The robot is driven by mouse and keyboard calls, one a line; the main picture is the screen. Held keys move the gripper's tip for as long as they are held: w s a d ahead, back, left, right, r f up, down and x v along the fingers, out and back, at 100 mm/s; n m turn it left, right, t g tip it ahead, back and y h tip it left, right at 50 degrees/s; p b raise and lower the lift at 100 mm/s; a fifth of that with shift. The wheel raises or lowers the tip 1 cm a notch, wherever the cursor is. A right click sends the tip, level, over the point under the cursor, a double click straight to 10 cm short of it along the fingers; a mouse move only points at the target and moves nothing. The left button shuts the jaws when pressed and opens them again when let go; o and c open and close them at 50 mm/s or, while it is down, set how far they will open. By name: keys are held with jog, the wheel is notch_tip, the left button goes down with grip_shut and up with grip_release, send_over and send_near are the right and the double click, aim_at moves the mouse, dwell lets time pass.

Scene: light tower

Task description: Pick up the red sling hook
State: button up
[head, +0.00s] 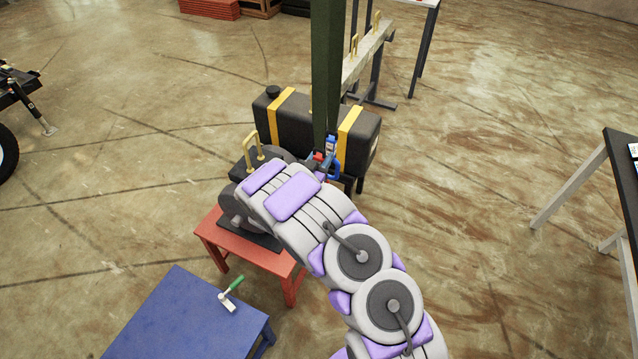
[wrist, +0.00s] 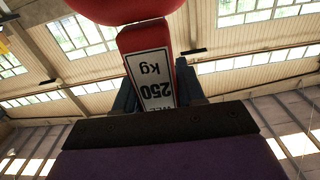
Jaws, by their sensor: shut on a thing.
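The red sling hook (wrist: 146,38) fills the top middle of the wrist view, with a white label reading "250 kg". My gripper (wrist: 158,90) is shut on the labelled red part, one finger on each side. In the head view, a small red part of the hook (head: 318,156) shows beyond my wrist, at the lower end of hanging dark green straps (head: 326,70). My arm hides most of it and my fingers there. A blue hook (head: 337,170) with a blue block hangs close beside it on the right.
A black tank (head: 365,138) with yellow straps stands just behind the hooks. A dark machine with a brass handle (head: 251,150) sits on a red stand (head: 213,240). A blue table (head: 165,320) bears a green-handled tool (head: 231,292).

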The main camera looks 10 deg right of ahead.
jog(key=shift+c, duration=0.6)
